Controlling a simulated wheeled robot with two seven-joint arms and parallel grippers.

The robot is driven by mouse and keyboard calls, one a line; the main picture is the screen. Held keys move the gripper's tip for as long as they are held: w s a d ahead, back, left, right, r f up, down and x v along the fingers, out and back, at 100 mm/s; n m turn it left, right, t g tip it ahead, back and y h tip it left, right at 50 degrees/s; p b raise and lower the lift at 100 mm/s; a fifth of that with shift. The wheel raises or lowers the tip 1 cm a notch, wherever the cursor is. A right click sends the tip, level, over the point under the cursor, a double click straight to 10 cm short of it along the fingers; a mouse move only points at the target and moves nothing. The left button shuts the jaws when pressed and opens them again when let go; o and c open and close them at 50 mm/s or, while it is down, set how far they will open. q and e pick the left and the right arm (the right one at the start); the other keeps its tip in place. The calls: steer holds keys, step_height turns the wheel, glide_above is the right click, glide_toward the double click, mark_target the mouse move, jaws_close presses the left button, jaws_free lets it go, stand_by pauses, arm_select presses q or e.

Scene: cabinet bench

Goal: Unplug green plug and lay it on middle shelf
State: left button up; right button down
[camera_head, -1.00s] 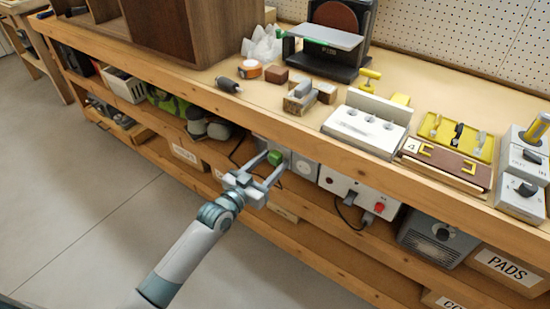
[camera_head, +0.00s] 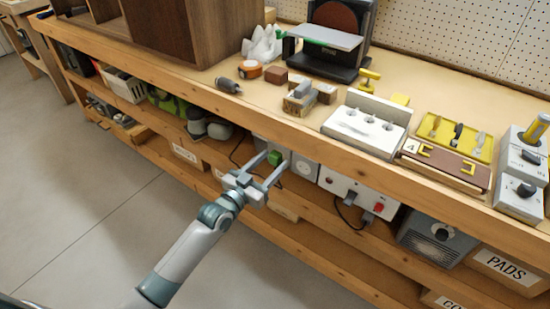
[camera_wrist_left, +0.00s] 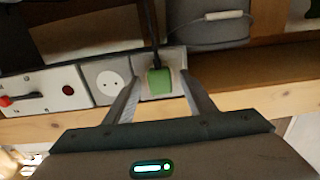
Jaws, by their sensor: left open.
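The green plug (camera_head: 275,158) sits in a grey-white socket strip under the bench top. In the left wrist view the green plug (camera_wrist_left: 160,80) sits in the socket, with a black cable running from it. An empty round socket (camera_wrist_left: 109,82) is beside it. My left gripper (camera_head: 268,166) is open, its two fingers pointing at the plug. In the wrist view the fingertips are on either side of the plug and a little short of it, not visibly touching. The middle shelf (camera_head: 323,217) runs below the bench top. My right gripper is in neither view.
A white box with a red switch (camera_head: 358,192) is right of the sockets on the shelf. A grey heater-like unit (camera_head: 436,238) and a box labelled PADS (camera_head: 505,270) are farther right. A grey bucket (camera_wrist_left: 207,24) is close beside the plug.

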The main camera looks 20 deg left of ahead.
arm_select(q)
steer(key=shift+p, duration=0.3)
steer(key=shift+c, duration=0.6)
jaws_close()
steer(key=shift+s, duration=0.1)
steer(key=shift+p+v, duration=1.25)
steer(key=shift+v, duration=1.65)
